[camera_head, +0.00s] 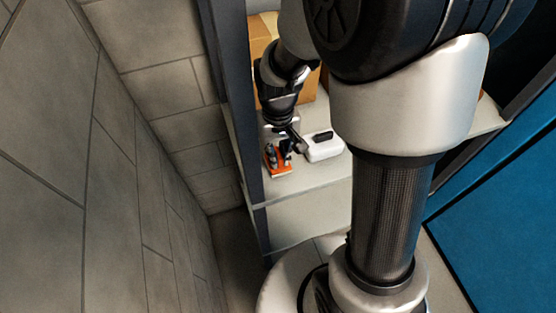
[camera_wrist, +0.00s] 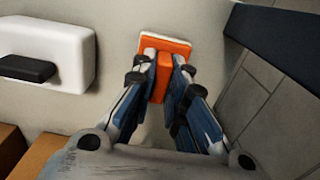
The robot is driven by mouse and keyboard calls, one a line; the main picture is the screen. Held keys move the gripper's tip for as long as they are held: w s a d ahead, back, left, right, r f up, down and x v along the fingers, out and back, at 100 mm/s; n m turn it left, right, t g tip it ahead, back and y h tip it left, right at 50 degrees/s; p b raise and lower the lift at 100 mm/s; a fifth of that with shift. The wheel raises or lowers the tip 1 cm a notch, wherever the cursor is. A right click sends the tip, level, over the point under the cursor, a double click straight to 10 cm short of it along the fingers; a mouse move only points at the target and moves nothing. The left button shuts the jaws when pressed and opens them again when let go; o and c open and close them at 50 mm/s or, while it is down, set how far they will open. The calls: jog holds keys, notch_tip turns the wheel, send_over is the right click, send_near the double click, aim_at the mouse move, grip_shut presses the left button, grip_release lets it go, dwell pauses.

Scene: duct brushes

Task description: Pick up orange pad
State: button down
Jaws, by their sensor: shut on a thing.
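The orange pad (camera_wrist: 165,46) shows in the wrist view as an orange plate with a lighter edge and a raised orange block (camera_wrist: 163,77) between my fingers. My gripper (camera_wrist: 163,70) is shut on this raised block, one finger on each side. In the head view the orange pad (camera_head: 279,168) is at the front left of the pale shelf, partly hidden by my gripper (camera_head: 279,154). I cannot tell whether the pad touches the shelf or is just above it.
A white box (camera_head: 324,150) with a black handle-like part stands close on the right; it also shows in the wrist view (camera_wrist: 72,42). Cardboard boxes (camera_head: 262,35) stand behind. A dark shelf post (camera_head: 240,130) is close on the left, with a tiled wall (camera_head: 130,150) beyond.

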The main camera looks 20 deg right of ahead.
aim_at(278, 153)
jog(key=shift+r, duration=0.1)
notch_tip(278, 153, up, 20)
jog(key=p, duration=0.6)
jog(key=c, duration=2.1)
grip_release()
jog(key=shift+c, duration=0.2)
grip_shut()
